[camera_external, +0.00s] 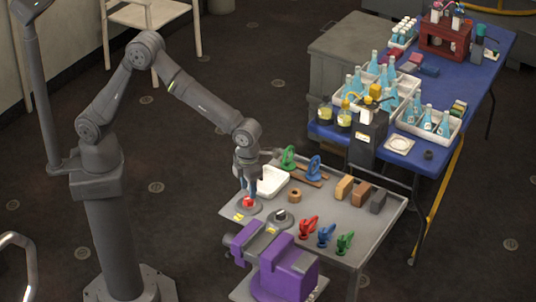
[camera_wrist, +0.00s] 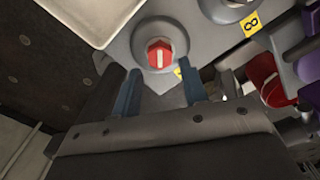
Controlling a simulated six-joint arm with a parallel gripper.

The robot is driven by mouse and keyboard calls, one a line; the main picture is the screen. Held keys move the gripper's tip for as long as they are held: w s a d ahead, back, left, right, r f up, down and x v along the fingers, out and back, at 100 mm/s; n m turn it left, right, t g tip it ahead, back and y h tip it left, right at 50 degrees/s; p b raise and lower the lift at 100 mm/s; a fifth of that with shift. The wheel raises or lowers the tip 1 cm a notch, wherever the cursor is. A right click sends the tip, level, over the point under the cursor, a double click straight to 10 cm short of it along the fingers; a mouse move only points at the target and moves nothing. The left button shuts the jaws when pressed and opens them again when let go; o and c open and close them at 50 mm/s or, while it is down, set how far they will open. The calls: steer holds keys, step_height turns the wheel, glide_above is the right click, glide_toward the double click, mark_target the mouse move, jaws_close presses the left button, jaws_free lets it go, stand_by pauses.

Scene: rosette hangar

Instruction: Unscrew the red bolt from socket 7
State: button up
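The red bolt (camera_external: 249,202) sits in a round grey socket (camera_external: 240,208) at the table's left end. In the wrist view the red bolt (camera_wrist: 160,53) is hexagonal with a white stripe, upright in its grey socket (camera_wrist: 145,33). A yellow label beside that socket is mostly hidden by a finger, so I cannot read its number. My gripper (camera_external: 249,191) is over the bolt, pointing down. In the wrist view my gripper (camera_wrist: 161,78) is open, its two blue-grey fingers apart with nothing between them. The bolt shows just beyond the fingertips.
A second socket (camera_wrist: 228,7), with a yellow label 8 (camera_wrist: 251,23), is close by. A purple vise (camera_external: 283,268) is at the front. Coloured clamps (camera_external: 326,235) and blocks (camera_external: 361,193) occupy the table's right.

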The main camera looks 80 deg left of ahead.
mark_target(249, 202)
steer(key=shift+m, duration=1.2)
steer(key=shift+f, duration=1)
steer(key=shift+f, duration=0.1)
steer(key=shift+f, duration=0.9)
jaws_close()
steer(key=n, duration=0.5)
steer(key=shift+n, duration=0.4)
steer(key=n, duration=0.4)
steer(key=shift+r, duration=0.1)
